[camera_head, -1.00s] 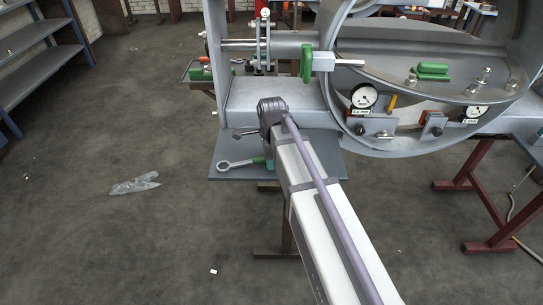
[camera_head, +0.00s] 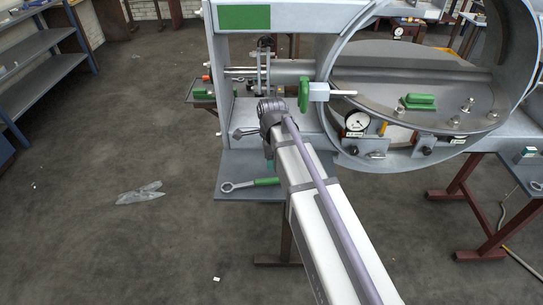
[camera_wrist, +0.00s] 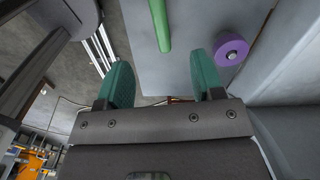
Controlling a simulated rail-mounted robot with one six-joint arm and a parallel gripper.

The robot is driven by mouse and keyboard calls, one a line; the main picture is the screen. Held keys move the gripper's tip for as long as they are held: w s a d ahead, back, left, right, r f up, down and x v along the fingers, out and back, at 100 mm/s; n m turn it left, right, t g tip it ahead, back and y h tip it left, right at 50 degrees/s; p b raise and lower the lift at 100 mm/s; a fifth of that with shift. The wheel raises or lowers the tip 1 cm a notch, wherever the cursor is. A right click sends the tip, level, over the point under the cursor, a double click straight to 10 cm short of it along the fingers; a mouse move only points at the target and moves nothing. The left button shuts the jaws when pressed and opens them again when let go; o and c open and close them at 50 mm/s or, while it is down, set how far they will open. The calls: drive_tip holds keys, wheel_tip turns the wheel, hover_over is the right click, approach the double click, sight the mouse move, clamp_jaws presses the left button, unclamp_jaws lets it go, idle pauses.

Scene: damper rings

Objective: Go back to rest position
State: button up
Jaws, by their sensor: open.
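My gripper shows in the wrist view (camera_wrist: 162,72) with its two green fingers spread apart and nothing between them. In the head view it is mostly hidden behind my wrist, with one green finger (camera_head: 269,164) showing. A wrench with a green handle (camera_head: 265,182) lies on the grey shelf plate (camera_head: 230,167) beside and below my gripper. Its green handle also shows in the wrist view (camera_wrist: 160,24), ahead of the fingers and apart from them. A purple round piece (camera_wrist: 232,49) is close to the right finger; I cannot tell whether they touch.
A large grey ring housing (camera_head: 337,145) with a dial gauge (camera_head: 356,123) and a green handle block (camera_head: 304,95) stands close to my arm. Red trestle legs (camera_head: 470,195) stand at right. The floor at left is open, with a clear plastic scrap (camera_head: 140,193).

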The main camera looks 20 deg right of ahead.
idle(0.3)
drive_tip(key=s+a+n, duration=0.1)
drive_tip(key=s+n, duration=1.3)
drive_tip(key=n, duration=0.5)
drive_tip(key=shift+s+n, duration=0.25)
drive_tip(key=shift+n, duration=0.05)
